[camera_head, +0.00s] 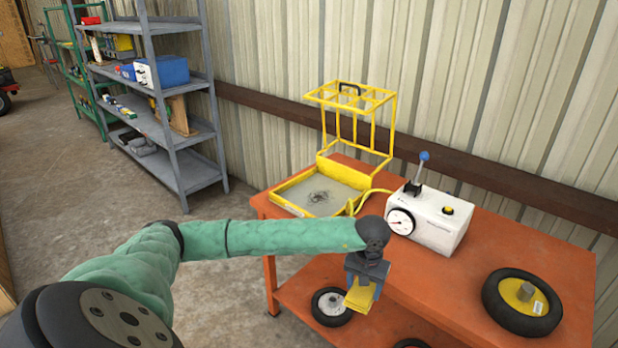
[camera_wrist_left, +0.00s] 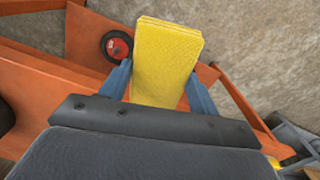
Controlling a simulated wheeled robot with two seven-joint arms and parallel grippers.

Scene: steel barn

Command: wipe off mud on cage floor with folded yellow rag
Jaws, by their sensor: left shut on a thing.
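My left gripper (camera_head: 362,284) is shut on the folded yellow rag (camera_head: 360,296), in front of the orange table's near edge. In the left wrist view the rag (camera_wrist_left: 166,62) sits between the two blue fingers of the left gripper (camera_wrist_left: 160,85) and sticks out past them. The yellow cage (camera_head: 279,198) stands on the back left of the table with its barred lid raised. Its grey floor (camera_head: 340,196) carries a dark smear of mud (camera_head: 318,196) near the middle. The rag is apart from the cage. My right gripper is not in view.
A white box with a gauge and blue-knobbed lever (camera_head: 436,226) stands right of the cage on the orange table (camera_head: 400,270). A black tyre (camera_head: 522,302) lies at the table's right. A wheel (camera_head: 331,306) is on the lower shelf. Grey shelving (camera_head: 172,130) stands at left.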

